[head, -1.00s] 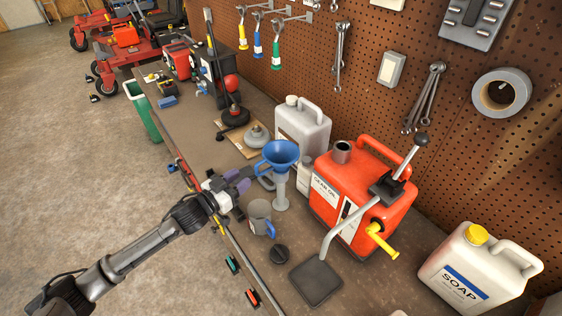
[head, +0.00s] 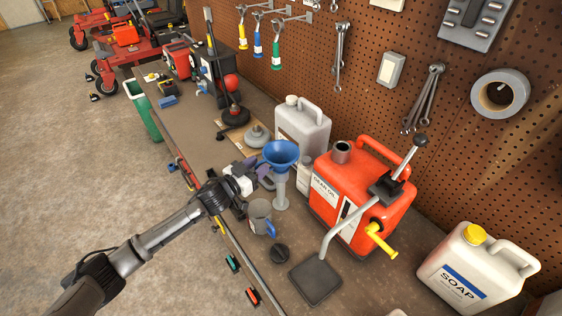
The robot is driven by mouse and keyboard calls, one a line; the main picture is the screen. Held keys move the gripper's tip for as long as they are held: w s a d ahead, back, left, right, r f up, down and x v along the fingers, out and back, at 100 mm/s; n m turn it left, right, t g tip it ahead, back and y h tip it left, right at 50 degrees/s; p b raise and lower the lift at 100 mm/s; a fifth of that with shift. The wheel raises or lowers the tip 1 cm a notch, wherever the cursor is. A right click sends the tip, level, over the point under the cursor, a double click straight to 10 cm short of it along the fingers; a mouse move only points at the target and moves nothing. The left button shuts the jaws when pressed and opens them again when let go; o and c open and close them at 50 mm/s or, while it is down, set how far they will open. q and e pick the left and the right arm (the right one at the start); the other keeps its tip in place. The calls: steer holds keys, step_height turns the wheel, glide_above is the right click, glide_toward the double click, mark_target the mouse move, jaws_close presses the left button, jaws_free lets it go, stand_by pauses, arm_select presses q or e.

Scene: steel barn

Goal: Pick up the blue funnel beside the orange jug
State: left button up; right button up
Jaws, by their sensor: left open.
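The blue funnel (head: 281,154) stands upright in a grey stand (head: 281,192) on the bench, left of the orange jug (head: 362,190) labelled gear oil. My left gripper (head: 262,167) comes in from the left, just left of the funnel. Its purple-grey fingers are open and point toward the funnel. The far fingertips are close to the funnel's side; I cannot tell whether they touch it. My right gripper is not in view.
A grey mug (head: 261,218) stands in front of the funnel, with a black cap (head: 279,253) nearby. A grey-white jug (head: 302,126) stands behind. A metal plate with a lever (head: 316,280) lies before the orange jug. A soap jug (head: 474,268) is at right.

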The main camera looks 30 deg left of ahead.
arm_select(q)
steer(key=shift+c, duration=0.4)
jaws_close()
